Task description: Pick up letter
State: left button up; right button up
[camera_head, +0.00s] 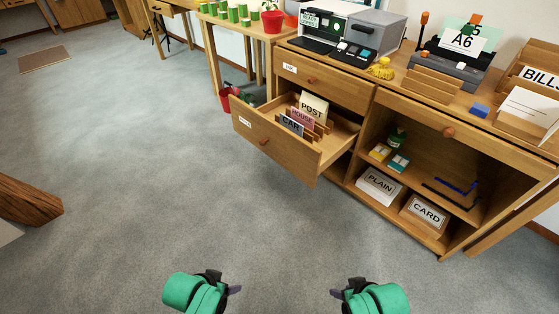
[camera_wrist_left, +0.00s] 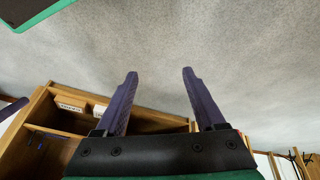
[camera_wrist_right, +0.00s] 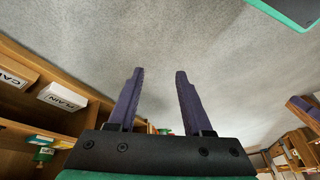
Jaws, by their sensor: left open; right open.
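A plain white envelope-like sheet (camera_head: 530,112) leans in a wooden rack on the desktop at the far right of the head view; I take it as the likely letter, but cannot be sure. The open drawer (camera_head: 290,155) holds upright cards marked POST (camera_head: 313,107), HOUSE (camera_head: 302,119) and CAR (camera_head: 291,125). My left gripper (camera_head: 236,290) and right gripper (camera_head: 336,293) are low in front of the cabinet, over the floor and far from these things. Both are open and empty, as their wrist views show, left (camera_wrist_left: 160,72) and right (camera_wrist_right: 160,72).
The open drawer juts out over the carpet. A printer (camera_head: 350,30), a stand with an A6 sheet (camera_head: 462,40) and a BILLS rack (camera_head: 540,76) stand on top. PLAIN (camera_head: 379,185) and CARD (camera_head: 424,213) boxes sit in the lower shelf. The carpet between me and the cabinet is clear.

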aim_at(295, 128)
jog(key=l+u, duration=0.1)
jog(key=l, duration=0.15)
jog(key=z, duration=1.55)
jog(key=u, duration=1.55)
jog(key=i+l+z, duration=0.1)
jog(key=i, duration=0.55)
